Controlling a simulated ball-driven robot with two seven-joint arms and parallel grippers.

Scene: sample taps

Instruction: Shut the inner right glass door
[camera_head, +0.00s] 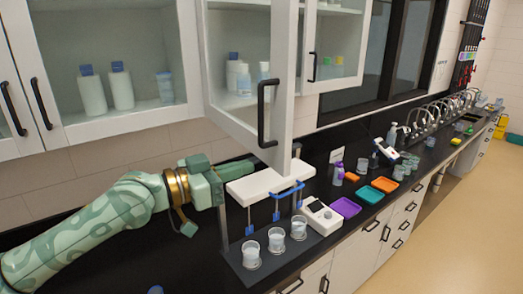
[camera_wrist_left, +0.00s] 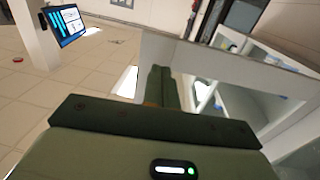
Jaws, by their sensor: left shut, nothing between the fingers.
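The glass door (camera_head: 281,60) with a white frame and a black handle (camera_head: 265,112) stands swung out from the upper cabinets, over the bench. Bottles show through its pane. My left gripper (camera_head: 240,170) is shut and empty, left of the door's lower outer corner and close to its bottom edge. In the left wrist view its closed fingers (camera_wrist_left: 161,88) point up beside a pale door frame (camera_wrist_left: 195,55). I cannot tell whether they touch it. My right gripper is in neither view.
A white stand (camera_head: 268,183), a small white device (camera_head: 321,216) and several beakers (camera_head: 277,240) stand on the dark bench below. Coloured trays (camera_head: 345,207) lie further right. Another glass cabinet door (camera_head: 339,48) is behind the open one.

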